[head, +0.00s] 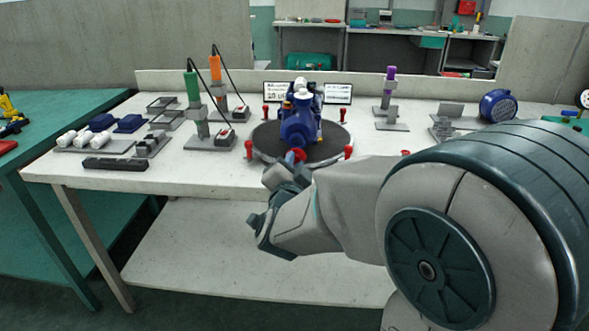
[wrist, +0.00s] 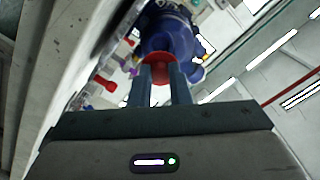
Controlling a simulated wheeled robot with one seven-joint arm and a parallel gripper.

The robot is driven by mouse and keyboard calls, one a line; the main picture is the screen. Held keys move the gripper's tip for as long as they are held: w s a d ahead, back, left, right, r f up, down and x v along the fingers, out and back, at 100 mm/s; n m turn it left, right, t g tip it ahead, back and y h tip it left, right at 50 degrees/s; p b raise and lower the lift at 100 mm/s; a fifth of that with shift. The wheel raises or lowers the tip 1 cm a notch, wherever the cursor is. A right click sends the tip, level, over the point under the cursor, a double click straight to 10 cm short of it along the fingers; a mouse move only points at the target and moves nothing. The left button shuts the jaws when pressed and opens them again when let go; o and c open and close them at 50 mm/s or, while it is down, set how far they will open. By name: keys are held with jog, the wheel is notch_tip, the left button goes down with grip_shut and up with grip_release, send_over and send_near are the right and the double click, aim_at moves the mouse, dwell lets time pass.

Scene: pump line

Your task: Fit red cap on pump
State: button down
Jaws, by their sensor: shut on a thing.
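The blue pump (head: 299,128) stands on a round dark turntable (head: 268,146) on the white bench. It also shows in the wrist view (wrist: 172,38), just beyond my fingertips. My gripper (wrist: 159,82) is shut on the red cap (wrist: 158,68), which sits between the two fingers with its wide rim facing the pump. In the wrist view the cap's rim overlaps the pump's near end; I cannot tell whether they touch. In the head view my gripper (head: 289,172) is at the turntable's front edge, and my wrist hides most of the cap.
Several red pegs (head: 249,149) stand around the turntable. At left are a green tool (head: 193,90) and an orange tool (head: 215,68) on stands, with white and blue parts. At right are a purple-topped stand (head: 389,88) and a blue motor (head: 498,105).

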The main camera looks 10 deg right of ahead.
aim_at(297, 143)
jog(key=x, duration=0.4)
jog(key=shift+p, duration=0.35)
jog(key=shift+w+f+b, duration=0.1)
jog(key=shift+w+b, duration=0.2)
jog(key=shift+w, duration=0.05)
jog(key=shift+w+d, duration=0.2)
jog(key=shift+w, duration=0.25)
jog(key=shift+b, duration=0.8)
jog(key=shift+w+d, duration=0.1)
jog(key=shift+w, duration=0.3)
dwell(0.8)
jog(key=c, duration=1.3)
grip_release()
jog(key=shift+s, duration=0.1)
jog(key=shift+b+v, duration=0.7)
jog(key=shift+v, duration=2.25)
